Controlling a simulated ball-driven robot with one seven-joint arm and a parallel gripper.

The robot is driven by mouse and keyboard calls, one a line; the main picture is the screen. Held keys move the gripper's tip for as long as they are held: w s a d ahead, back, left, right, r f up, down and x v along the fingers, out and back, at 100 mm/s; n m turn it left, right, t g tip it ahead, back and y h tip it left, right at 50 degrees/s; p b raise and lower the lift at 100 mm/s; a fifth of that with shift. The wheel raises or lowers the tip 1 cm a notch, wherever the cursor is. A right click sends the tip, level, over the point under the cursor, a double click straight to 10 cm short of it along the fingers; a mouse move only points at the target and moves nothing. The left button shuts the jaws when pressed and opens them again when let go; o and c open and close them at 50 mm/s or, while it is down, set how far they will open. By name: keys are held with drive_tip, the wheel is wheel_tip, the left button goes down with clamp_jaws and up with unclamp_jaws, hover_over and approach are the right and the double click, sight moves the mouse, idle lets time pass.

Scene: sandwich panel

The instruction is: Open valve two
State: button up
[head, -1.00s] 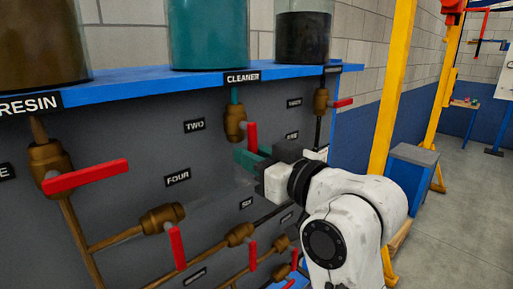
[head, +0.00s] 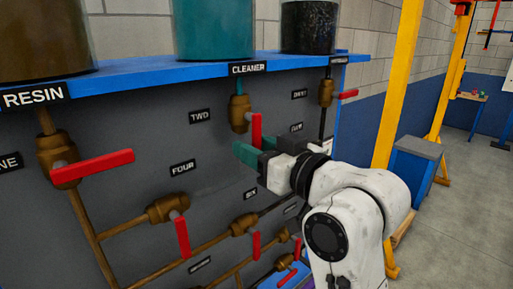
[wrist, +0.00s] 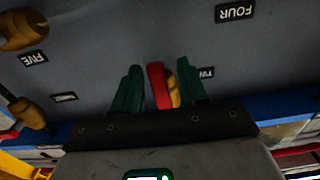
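Valve two (head: 240,114) is a brass body on the vertical teal pipe under the CLEANER tank, right of the TWO label (head: 200,117). Its red handle (head: 256,128) hangs straight down, in line with the pipe. My gripper (head: 250,154) is at the handle's lower part, its teal fingers hiding the handle's end in the head view. In the upside-down wrist view the gripper (wrist: 159,76) is open. The red handle (wrist: 157,88) shows between its fingers, nearer the left one, with a gap to the right one. Contact with the handle cannot be told.
Other brass valves with red handles surround it: the one under RESIN (head: 92,166), valve four (head: 168,208) and the upper right one (head: 326,92). A blue shelf (head: 160,77) with tanks runs above. A yellow post (head: 399,90) stands right of the panel.

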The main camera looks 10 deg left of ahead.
drive_tip(key=shift+d, duration=0.1)
drive_tip(key=b+v, duration=0.3)
drive_tip(key=v, duration=0.7)
drive_tip(key=shift+s+d, duration=0.25)
drive_tip(key=s+d+f+m+g+h, duration=0.1)
drive_tip(key=s+d+f+m+h, duration=0.3)
drive_tip(key=f, duration=0.6)
drive_tip(key=w+d+f+m+g+h, duration=0.15)
drive_tip(key=d+f, duration=0.35)
drive_tip(key=f, duration=0.6)
drive_tip(key=s+d+f+m+h, duration=0.2)
drive_tip(key=d+f+h, duration=0.25)
drive_tip(key=f, duration=0.55)
drive_tip(key=s+d+f+m+g+h, duration=0.1)
drive_tip(key=s+d+f+g, duration=0.1)
drive_tip(key=s+d+f, duration=0.2)
drive_tip(key=s+d+f+m+g+h, duration=0.1)
drive_tip(key=s+d+f, duration=0.4)
drive_tip(key=s, duration=0.8)
drive_tip(key=s+d+f+m+g+h, duration=0.1)
drive_tip(key=s+d+f+g, duration=0.3)
drive_tip(key=s+f, duration=0.4)
drive_tip(key=shift+s+d+f+h, duration=0.3)
drive_tip(key=shift+d+f+h, duration=0.35)
drive_tip(key=shift+f, duration=0.2)
